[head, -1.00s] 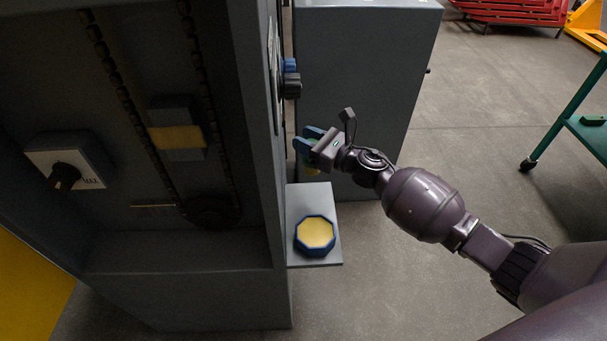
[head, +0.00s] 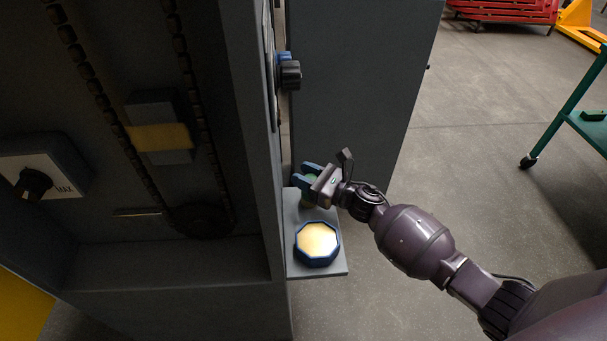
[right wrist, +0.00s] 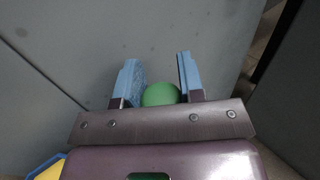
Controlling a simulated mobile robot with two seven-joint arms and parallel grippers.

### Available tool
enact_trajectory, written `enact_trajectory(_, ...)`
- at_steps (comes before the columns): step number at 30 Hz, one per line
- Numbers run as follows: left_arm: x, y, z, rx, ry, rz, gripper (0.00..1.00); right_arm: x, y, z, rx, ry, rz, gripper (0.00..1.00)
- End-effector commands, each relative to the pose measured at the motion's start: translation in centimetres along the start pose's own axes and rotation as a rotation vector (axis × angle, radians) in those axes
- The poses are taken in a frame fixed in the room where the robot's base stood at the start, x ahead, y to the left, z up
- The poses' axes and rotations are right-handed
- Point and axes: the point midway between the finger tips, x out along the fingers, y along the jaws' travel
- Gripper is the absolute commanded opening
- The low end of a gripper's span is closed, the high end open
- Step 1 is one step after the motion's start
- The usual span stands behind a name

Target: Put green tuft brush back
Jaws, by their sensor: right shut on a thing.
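My right gripper (head: 307,178) is shut on the green tuft brush (head: 308,203), just above the back part of a small grey ledge. In the right wrist view the brush (right wrist: 160,94) shows as a round green top between the two blue fingers; its lower part is hidden. In the head view the gripper covers most of it, so I cannot tell whether it touches the ledge. My left gripper is not in view.
The grey ledge (head: 334,267) sticks out from a dark grey cabinet. A blue octagonal piece with a pale yellow top (head: 318,240) sits on its front part. A dark knob (head: 289,74) juts out above. A green cart (head: 580,120) stands right; floor between is clear.

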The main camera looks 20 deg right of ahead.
Motion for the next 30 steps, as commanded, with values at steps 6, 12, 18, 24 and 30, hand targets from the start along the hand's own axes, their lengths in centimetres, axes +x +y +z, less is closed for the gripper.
enact_trajectory(6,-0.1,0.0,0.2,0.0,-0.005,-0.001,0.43,0.0,0.0,0.1,-0.001,-0.002,0.0,0.12)
enact_trajectory(12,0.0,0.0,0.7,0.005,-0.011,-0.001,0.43,0.0,0.0,-0.2,-0.001,-0.001,0.0,0.45)
enact_trajectory(18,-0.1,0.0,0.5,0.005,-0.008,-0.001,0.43,0.0,0.0,-0.2,-0.001,-0.001,0.0,0.61)
enact_trajectory(24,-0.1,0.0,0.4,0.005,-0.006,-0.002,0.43,0.0,0.0,0.0,-0.001,-0.002,0.0,0.61)
enact_trajectory(30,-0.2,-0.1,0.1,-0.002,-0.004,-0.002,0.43,-1.4,0.0,0.2,-0.001,-0.001,0.0,0.61)
